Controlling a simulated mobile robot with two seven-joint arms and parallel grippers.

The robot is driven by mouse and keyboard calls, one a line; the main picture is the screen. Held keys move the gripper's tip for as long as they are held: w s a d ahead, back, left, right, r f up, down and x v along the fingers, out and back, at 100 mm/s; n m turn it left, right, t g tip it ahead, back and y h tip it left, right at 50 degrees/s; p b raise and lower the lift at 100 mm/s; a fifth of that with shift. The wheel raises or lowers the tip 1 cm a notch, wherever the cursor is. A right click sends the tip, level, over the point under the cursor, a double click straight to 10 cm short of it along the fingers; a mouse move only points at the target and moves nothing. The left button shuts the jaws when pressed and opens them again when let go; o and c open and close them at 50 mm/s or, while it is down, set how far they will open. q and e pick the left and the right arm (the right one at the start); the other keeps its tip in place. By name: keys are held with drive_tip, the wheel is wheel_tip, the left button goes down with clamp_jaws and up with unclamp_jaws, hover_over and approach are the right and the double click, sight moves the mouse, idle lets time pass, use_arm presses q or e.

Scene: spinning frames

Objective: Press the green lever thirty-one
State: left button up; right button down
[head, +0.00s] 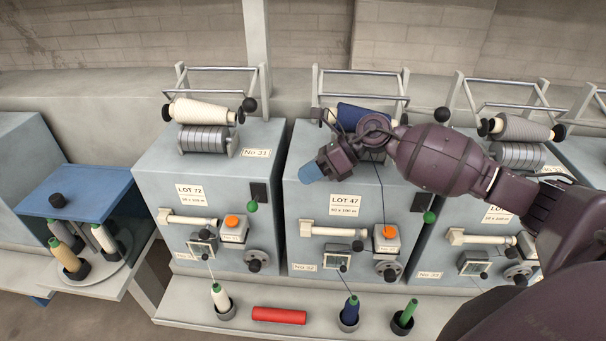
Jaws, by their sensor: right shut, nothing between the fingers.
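The left spinning frame (155,170) carries a label reading No 31 and a LOT 72 plate. Its green lever knob (252,207) hangs below a dark slot on the right of its front face and is in plain view. My right gripper (309,174) has blue fingertips and is shut and empty. In the picture it lies up and to the right of that knob, over the upper left of the middle frame's front, and apart from the knob. My left gripper is not in view.
The middle frame (345,228), LOT 47, has its own green knob (429,217), with my right arm crossing above it. Orange buttons (232,221) and handwheels sit lower on the fronts. Bobbins and a red roll (279,315) are on the ledge below. A blue-topped stand (77,192) is at left.

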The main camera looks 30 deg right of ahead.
sight(256, 203)
drive_tip(key=p+x, duration=0.1)
drive_tip(key=x, duration=0.9)
drive_tip(key=shift+r, duration=0.1)
drive_tip(key=shift+x, duration=0.85)
drive_tip(key=shift+f, duration=0.2)
drive_tip(key=shift+s+f+n+t+h, duration=0.15)
drive_tip(key=shift+n+t+h, duration=0.15)
drive_tip(key=shift+n, duration=0.1)
drive_tip(key=shift+s+a+f+n+t+h+p, duration=0.2)
drive_tip(key=shift+f+n+t+h+p, duration=0.2)
drive_tip(key=shift+f+n+t, duration=0.2)
drive_tip(key=shift+s+a+f+n+t+h+p, duration=0.15)
drive_tip(key=shift+f+n+t+h+p, duration=0.15)
drive_tip(key=shift+f+n+t+h, duration=0.25)
drive_tip(key=shift+r, duration=0.1)
